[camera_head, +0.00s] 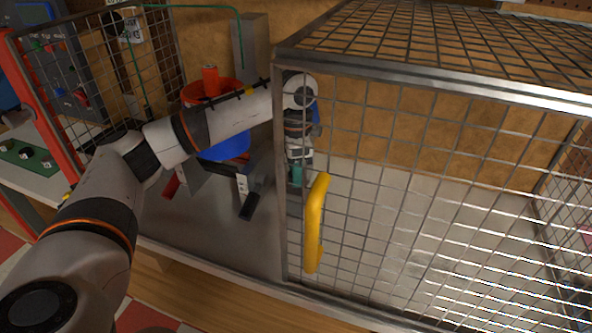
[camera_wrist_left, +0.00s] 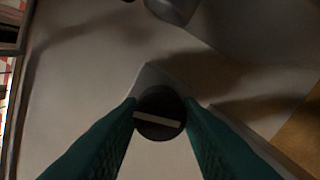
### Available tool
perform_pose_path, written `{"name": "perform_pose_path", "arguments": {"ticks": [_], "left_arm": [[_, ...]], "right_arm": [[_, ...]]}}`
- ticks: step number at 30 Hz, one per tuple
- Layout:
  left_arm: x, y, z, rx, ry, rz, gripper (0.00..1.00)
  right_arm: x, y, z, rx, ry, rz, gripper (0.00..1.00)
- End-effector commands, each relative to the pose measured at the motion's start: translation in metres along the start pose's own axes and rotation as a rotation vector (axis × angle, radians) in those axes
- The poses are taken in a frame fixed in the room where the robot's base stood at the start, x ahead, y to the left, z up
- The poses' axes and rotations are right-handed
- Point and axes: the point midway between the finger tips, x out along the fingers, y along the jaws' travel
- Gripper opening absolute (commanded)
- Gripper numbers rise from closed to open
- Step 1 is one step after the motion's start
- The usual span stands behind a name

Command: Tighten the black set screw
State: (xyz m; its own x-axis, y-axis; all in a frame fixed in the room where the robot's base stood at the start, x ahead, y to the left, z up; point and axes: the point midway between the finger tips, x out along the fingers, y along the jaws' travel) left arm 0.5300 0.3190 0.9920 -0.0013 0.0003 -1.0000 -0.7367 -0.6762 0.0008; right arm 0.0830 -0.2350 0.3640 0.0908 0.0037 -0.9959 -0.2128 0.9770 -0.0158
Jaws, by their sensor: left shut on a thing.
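The black set screw (camera_wrist_left: 160,112) shows in the left wrist view as a round dark head with a pale slot line running nearly sideways. My left gripper (camera_wrist_left: 160,120) is shut on it, with one teal finger on each side of the head. Under the head is a pale, angular surface; the screw's shank is hidden. In the head view my left gripper (camera_head: 296,176) points down behind the wire mesh, just right of the cage's corner post. The screw cannot be made out there. My right gripper is in neither view.
The mesh cage (camera_head: 430,79) with a yellow handle (camera_head: 316,222) fills the right side. Left of its post stand a red and blue round thing (camera_head: 225,146), a red handle (camera_head: 172,186) and a black handle (camera_head: 249,206). A red-framed mesh panel (camera_head: 45,125) stands at far left.

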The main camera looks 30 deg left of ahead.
Motion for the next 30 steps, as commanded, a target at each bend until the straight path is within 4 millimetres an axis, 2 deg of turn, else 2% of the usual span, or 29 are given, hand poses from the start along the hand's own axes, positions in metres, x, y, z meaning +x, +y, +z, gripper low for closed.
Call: {"name": "perform_pose_path", "arguments": {"ticks": [12, 13, 16, 17, 30], "left_arm": [[-0.0019, -0.0007, -0.0008, 0.006, 0.005, -0.003, 0.09], [-0.0019, -0.0007, -0.0008, 0.006, 0.005, -0.003, 0.35], [-0.0016, -0.0006, -0.0006, 0.005, 0.004, -0.002, 0.51], [-0.0015, -0.0006, -0.0006, 0.005, 0.004, -0.002, 0.53], [-0.0005, -0.0002, -0.0002, 0.001, 0.001, -0.001, 0.53]], "right_arm": [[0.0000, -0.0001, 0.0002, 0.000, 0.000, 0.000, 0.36], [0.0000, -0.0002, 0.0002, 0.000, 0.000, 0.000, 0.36], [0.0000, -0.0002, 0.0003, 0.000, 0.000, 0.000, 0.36], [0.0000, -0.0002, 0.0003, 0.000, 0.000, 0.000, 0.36], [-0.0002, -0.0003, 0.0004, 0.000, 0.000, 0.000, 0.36]]}}
